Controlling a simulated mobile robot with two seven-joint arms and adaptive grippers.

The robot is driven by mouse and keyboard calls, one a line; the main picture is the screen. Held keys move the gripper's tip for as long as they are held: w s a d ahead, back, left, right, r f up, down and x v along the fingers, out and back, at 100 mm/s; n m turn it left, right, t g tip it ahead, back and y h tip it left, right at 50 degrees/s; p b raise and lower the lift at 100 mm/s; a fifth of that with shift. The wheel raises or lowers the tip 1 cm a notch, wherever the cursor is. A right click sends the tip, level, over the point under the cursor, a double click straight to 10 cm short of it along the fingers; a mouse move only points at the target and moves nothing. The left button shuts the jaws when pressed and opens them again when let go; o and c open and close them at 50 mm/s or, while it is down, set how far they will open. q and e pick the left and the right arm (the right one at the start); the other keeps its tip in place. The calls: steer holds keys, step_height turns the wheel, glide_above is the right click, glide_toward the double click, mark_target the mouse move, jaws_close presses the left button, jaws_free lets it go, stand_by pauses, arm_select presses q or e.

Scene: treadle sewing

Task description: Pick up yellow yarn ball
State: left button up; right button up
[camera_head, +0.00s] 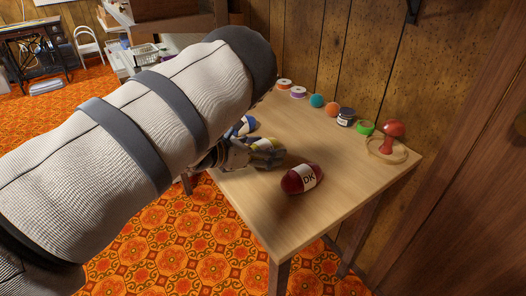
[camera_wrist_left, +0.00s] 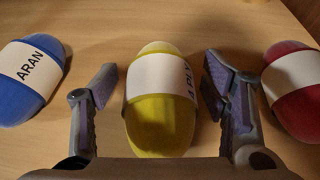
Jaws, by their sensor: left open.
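The yellow yarn ball (camera_wrist_left: 160,125) is an oval skein with a white band reading "4 PLY". It lies on the wooden table (camera_head: 345,178) and is partly hidden by my gripper in the head view (camera_head: 268,146). My left gripper (camera_wrist_left: 160,80) is open, with one finger on each side of the yellow ball in the left wrist view. Gaps show between the fingers and the ball. In the head view my left gripper (camera_head: 262,152) is at the ball, low over the table. My right gripper is not in view.
A blue yarn ball (camera_wrist_left: 30,80) marked "ARAN" lies left of the gripper, and a red one (camera_wrist_left: 295,88) lies to the right, marked "DK" in the head view (camera_head: 302,178). Spools, small balls and a red mushroom-shaped item (camera_head: 394,134) line the wall side. The table's front is clear.

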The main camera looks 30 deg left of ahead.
arm_select(q)
steer(key=c, duration=1.2)
steer(key=shift+r, duration=0.15)
